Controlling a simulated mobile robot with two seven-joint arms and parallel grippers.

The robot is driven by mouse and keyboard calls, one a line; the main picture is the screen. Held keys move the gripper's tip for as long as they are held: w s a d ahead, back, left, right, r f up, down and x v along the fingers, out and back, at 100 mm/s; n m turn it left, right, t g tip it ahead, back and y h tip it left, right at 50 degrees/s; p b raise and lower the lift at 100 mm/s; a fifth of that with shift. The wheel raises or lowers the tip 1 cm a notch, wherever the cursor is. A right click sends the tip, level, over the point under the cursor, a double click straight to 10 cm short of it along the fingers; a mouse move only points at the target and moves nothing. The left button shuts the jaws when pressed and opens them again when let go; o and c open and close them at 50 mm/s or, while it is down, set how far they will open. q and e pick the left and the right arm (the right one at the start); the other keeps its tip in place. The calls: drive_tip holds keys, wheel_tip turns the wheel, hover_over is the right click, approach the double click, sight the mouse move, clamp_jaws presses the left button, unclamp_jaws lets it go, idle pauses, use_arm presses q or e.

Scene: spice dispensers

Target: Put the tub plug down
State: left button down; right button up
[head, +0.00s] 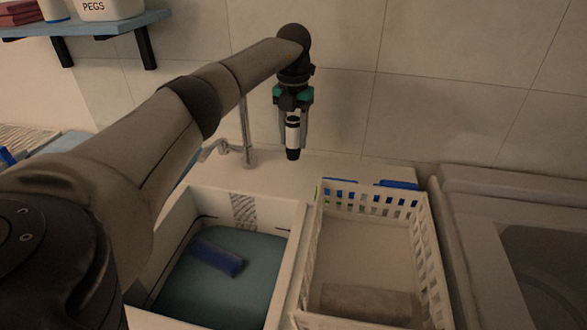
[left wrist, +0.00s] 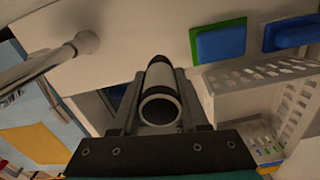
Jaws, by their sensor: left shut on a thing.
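My left gripper (head: 293,118) is shut on the tub plug (head: 292,137), a white cylinder with a dark lower tip, held upright between the fingers. It hangs above the pale ledge behind the tub and the basket, to the right of the tap. In the left wrist view the plug (left wrist: 160,106) sits between the two fingers, with its round hollow end facing the camera and a dark band at the far end. Whether its tip touches the ledge cannot be told. The tub (head: 285,268) holds teal water. My right gripper is not in view.
A blue block (head: 217,258) lies in the tub. A white slotted basket (head: 433,262) stands right of it with a grey-brown cloth (head: 368,303) inside. Blue sponges (head: 398,185) lie behind the basket. The tap (head: 246,135) rises left of my gripper. The ledge (head: 275,168) has bare room.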

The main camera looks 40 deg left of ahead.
sight(294, 119)
use_arm(q)
wheel_tip(294, 119, down, 8)
drive_tip(key=shift+f+b, duration=0.2)
drive_tip(key=shift+b, duration=0.4)
drive_tip(key=shift+f, duration=0.15)
drive_tip(key=shift+c, duration=2.1)
unclamp_jaws()
wheel_tip(294, 119, up, 12)
drive_tip(key=shift+r+p, duration=0.2)
drive_tip(key=shift+p, duration=0.8)
